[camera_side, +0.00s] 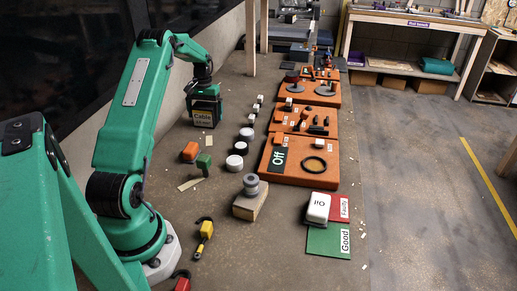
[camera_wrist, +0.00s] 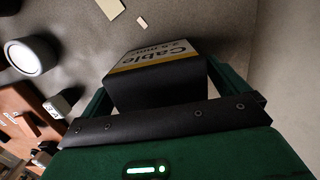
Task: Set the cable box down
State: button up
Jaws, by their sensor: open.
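The cable box (camera_side: 203,118) is black with a pale label reading "Cable". It stands upright at the back left of the bench, near the wall, and appears to rest on the surface. My gripper (camera_side: 206,98) is green and black and is right over the box. In the wrist view the box (camera_wrist: 158,85) sits between the two green fingers of my gripper (camera_wrist: 160,80), its label facing away from the palm. The jaws are open around it. Whether either finger touches the box is hard to tell, and its underside is hidden.
Orange boards (camera_side: 292,160) with small parts run along the bench's right side. White and dark round pieces (camera_side: 235,163) stand between them and the box. An orange piece (camera_side: 190,151) and a green block (camera_side: 204,162) lie nearer. A grey wall (camera_side: 222,40) rises close behind the box.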

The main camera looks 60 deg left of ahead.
jog(key=r, duration=1.1)
jog(key=shift+w+a+r, duration=0.2)
jog(key=shift+w+a, duration=0.2)
jog(key=shift+w+d+r, duration=0.15)
jog(key=shift+d+r, duration=0.2)
jog(key=d+r+m+t+y, duration=0.1)
jog(key=d+r+m, duration=0.1)
jog(key=d+r, duration=0.8)
jog(key=d+r+m+t+y, duration=0.15)
jog(key=d+r, duration=0.25)
jog(key=d, duration=1.1)
jog(key=s+d+f+m+t+h, duration=0.1)
jog(key=s+d+f+m+t, duration=0.1)
jog(key=s+d, duration=0.6)
jog(key=s+d+f+m+t, duration=0.1)
jog(key=s+d+f+m, duration=0.1)
jog(key=s+d, duration=0.6)
jog(key=d+m, duration=0.1)
jog(key=d, duration=0.2)
jog(key=shift+d+t+h, duration=0.15)
jog(key=shift+t+h, duration=0.2)
